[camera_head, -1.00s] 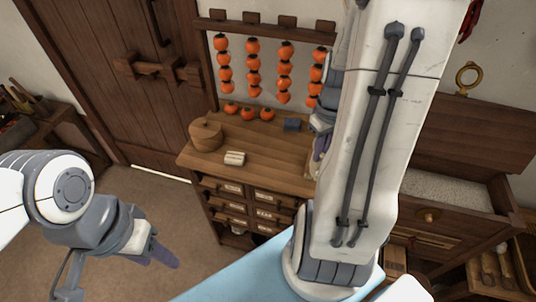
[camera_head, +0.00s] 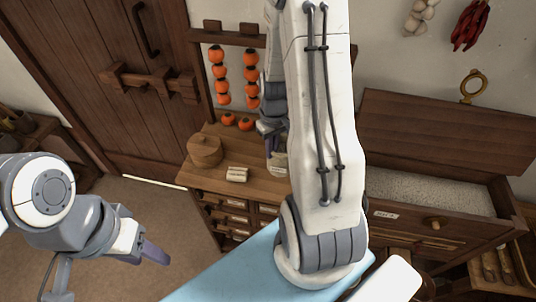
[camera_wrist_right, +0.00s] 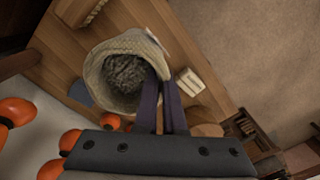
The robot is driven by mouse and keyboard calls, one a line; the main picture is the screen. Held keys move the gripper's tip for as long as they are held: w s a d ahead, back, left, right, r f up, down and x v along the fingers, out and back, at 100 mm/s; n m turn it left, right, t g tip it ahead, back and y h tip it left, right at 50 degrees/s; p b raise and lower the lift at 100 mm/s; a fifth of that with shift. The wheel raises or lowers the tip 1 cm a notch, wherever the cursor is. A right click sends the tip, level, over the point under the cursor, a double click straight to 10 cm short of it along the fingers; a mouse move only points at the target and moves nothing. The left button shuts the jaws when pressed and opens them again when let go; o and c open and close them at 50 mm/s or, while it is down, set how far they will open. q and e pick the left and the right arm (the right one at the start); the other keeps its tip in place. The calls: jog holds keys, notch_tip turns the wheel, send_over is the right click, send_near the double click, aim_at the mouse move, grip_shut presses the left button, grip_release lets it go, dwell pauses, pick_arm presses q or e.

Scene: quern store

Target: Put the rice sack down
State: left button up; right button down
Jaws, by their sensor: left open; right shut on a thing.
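The rice sack (camera_head: 278,163) is a small cream woven bag, mostly hidden behind my right arm in the head view. In the right wrist view the sack (camera_wrist_right: 150,52) is seen from above, open at the top, with dark grey-looking contents. My right gripper (camera_wrist_right: 161,105) is shut on its rim. In the head view my right gripper (camera_head: 273,138) is over the wooden counter (camera_head: 262,187); I cannot tell whether the sack touches the top. My left gripper (camera_head: 152,252) is open and empty, over the floor at the lower left.
A round lidded basket (camera_head: 205,151) and a small pale block (camera_head: 237,174) stand on the counter left of the sack. Persimmons hang on strings (camera_head: 219,75) behind, and several (camera_head: 245,124) lie at the back. An open rice chest (camera_head: 430,192) stands right.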

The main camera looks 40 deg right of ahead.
jog(key=shift+w+a+f, duration=0.3)
jog(key=shift+w+f, duration=0.15)
jog(key=shift+w, duration=0.1)
notch_tip(320, 180, down, 4)
jog(key=shift+r+p, duration=0.2)
jog(key=shift+p, duration=0.6)
jog(key=shift+f, duration=0.25)
jog(key=shift+f+b, duration=0.15)
jog(key=shift+b, duration=0.15)
jog(key=c, duration=1)
grip_release()
